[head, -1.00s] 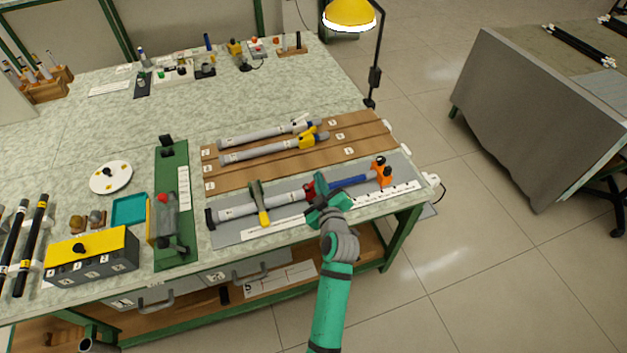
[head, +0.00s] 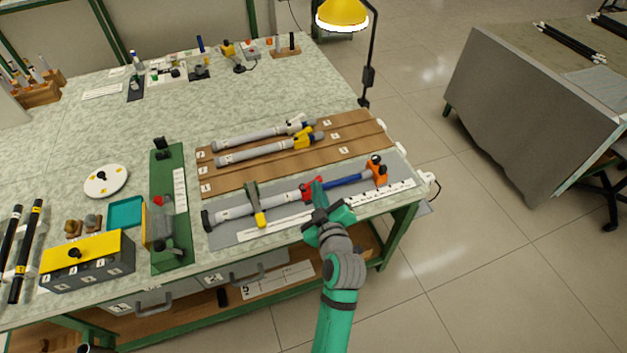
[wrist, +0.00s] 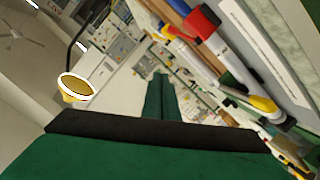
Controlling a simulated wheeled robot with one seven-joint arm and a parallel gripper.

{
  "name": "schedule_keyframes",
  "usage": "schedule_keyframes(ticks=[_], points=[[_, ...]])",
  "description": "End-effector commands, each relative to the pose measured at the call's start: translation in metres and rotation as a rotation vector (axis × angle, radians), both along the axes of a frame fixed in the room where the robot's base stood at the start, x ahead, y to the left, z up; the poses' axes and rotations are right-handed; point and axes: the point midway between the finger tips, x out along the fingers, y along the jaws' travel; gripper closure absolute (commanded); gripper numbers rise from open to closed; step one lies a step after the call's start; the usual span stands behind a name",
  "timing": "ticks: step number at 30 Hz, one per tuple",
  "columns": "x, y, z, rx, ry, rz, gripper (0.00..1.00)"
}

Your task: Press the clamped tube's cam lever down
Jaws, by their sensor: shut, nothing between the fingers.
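The clamped tube (head: 237,211) is grey with a blue inner rod (head: 343,182) and lies on a grey mat (head: 225,237). A clamp with a yellow handle (head: 260,219) crosses its grey part. The red collar and cam lever (head: 309,187) sit where grey meets blue. My gripper (head: 317,187) is shut and empty, its tips beside the red part. I cannot tell whether they touch, and they partly hide it. In the wrist view the shut green fingers (wrist: 158,98) point away from the camera, with the red collar (wrist: 203,22) and yellow clamp handle (wrist: 264,104) to their right.
An orange holder (head: 376,171) stands at the blue rod's end. Two more tubes, one with a white lever (head: 296,124) and one with a yellow one (head: 304,140), lie on a brown board (head: 222,181) behind. A lamp (head: 343,14) stands at the back right.

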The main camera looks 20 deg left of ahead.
Motion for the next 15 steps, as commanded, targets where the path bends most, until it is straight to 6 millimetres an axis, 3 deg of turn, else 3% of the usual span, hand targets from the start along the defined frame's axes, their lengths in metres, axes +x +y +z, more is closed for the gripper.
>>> schedule_keyframes(ticks=[6, 15], points=[[-0.014, -0.013, 0.005, 0.000, -0.001, -0.005, 1.00], [-0.016, -0.013, 0.005, 0.000, -0.001, -0.002, 1.00]])
